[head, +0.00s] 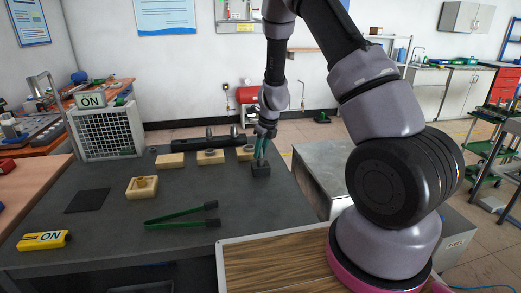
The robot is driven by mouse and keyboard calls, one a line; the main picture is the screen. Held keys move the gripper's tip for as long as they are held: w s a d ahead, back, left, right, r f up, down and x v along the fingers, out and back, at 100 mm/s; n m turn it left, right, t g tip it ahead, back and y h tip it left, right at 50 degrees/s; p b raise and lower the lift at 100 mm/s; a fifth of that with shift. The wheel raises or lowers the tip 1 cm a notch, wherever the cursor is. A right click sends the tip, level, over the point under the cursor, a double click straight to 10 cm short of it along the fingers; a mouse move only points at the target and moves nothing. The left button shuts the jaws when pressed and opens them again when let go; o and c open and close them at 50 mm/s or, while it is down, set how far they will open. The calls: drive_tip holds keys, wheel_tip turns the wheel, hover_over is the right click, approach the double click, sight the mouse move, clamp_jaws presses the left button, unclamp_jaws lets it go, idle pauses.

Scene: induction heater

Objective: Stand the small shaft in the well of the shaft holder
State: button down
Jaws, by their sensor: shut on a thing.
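My gripper (260,156) points down at the right side of the dark table, with its teal fingers close together. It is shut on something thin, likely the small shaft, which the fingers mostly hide. A small black block (261,171), which looks like the shaft holder, stands on the table directly below the fingertips. The fingertips are at or just above its top. I cannot tell whether the held thing is inside the well.
Several wooden blocks (170,161) stand left of the gripper, before a long dark rack (190,145) with upright pins. Green-handled tongs (183,214) lie in front. A wooden box (141,188), black mat (87,201) and yellow device (44,240) are at left. Bare table lies between.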

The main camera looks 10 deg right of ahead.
drive_tip(key=shift+f, duration=0.55)
drive_tip(key=c, duration=0.5)
unclamp_jaws()
drive_tip(key=v, duration=1)
drive_tip(key=shift+s+r, duration=0.15)
drive_tip(key=shift+r, duration=0.2)
